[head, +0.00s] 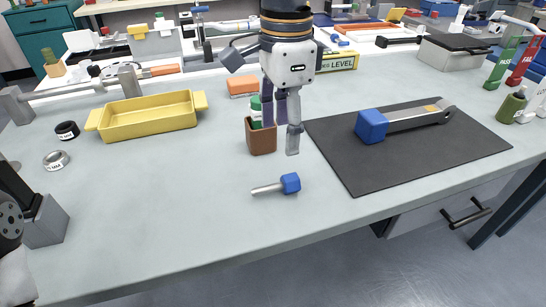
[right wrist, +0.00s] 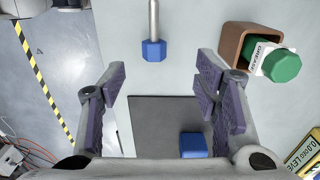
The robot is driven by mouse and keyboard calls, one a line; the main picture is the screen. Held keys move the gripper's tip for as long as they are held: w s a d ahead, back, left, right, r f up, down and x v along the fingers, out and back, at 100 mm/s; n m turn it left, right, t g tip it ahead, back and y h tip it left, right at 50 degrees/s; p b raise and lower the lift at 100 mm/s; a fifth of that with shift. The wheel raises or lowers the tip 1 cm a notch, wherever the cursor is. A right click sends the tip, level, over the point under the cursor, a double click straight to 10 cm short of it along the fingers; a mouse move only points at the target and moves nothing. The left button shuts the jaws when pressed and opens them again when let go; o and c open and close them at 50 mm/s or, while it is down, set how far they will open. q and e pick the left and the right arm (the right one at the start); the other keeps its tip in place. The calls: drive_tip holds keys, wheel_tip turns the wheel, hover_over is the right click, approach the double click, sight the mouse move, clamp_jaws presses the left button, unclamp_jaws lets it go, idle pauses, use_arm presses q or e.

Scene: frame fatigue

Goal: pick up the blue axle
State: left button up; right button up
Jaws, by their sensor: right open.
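The blue axle (head: 290,183) lies on its side on the bare grey bench, in front of the brown holder. It has a blue hexagonal head at the right and a thin metal shaft pointing left. In the right wrist view the axle (right wrist: 153,50) shows at the top centre, beyond the fingertips, with its shaft running off the top edge. My right gripper (head: 280,138) points down above the bench, behind the axle and apart from it. Its fingers (right wrist: 160,82) are spread and empty. My left gripper (head: 38,212) shows only partly at the left edge, far from the axle.
A brown holder (head: 262,141) with a green-capped grease tube stands close to my right gripper. A dark mat (head: 345,170) at the right carries a crank arm (head: 410,118) with a blue end. A yellow tray (head: 150,114) and two rings lie left.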

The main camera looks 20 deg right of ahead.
sight(282, 183)
drive_tip(key=f, duration=0.1)
drive_tip(key=s+f, duration=0.1)
drive_tip(key=f, duration=0.1)
drive_tip(key=shift+s+f, duration=0.35)
drive_tip(key=shift+f, duration=0.05)
drive_tip(key=f, duration=0.7)
drive_tip(key=shift+w+a+f+b, duration=0.1)
drive_tip(key=shift+w+f+b, duration=0.2)
drive_tip(key=shift+w+b, duration=0.1)
drive_tip(key=c, duration=1.2)
